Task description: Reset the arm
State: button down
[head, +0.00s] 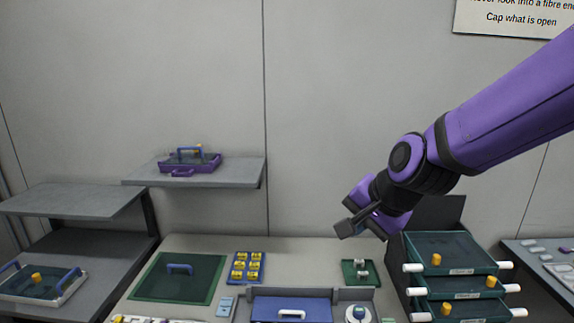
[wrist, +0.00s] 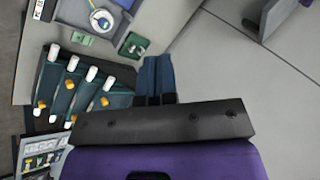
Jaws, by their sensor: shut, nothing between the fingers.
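My purple arm reaches in from the right in the head view. My gripper (head: 347,229) hangs in the air above the right part of the bench, up and left of the drawer stack. Its fingers are shut with nothing between them. In the wrist view the two dark blue fingertips (wrist: 156,75) lie side by side, and the black gripper body (wrist: 160,122) fills the lower middle. The fingers touch nothing that I can see.
A stack of green trays (head: 455,253) with white handles and yellow knobs stands right of my gripper. The bench (head: 310,250) holds a green mat (head: 180,285), yellow blocks (head: 246,268), a blue case (head: 290,308) and a small green tray (head: 360,281). A wall shelf (head: 140,177) carries a purple box (head: 190,162).

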jog(key=s+d+r+n+h, duration=0.2)
jog(key=s+d+r+n, duration=0.1)
jog(key=s+d, duration=0.5)
jog(key=s+d+r+n+h, duration=0.2)
jog(key=s+d+r+n, duration=0.2)
jog(key=s+d, duration=0.5)
notch_tip(320, 180, up, 2)
jog(key=shift+d+r, duration=0.2)
jog(key=shift+d, duration=0.15)
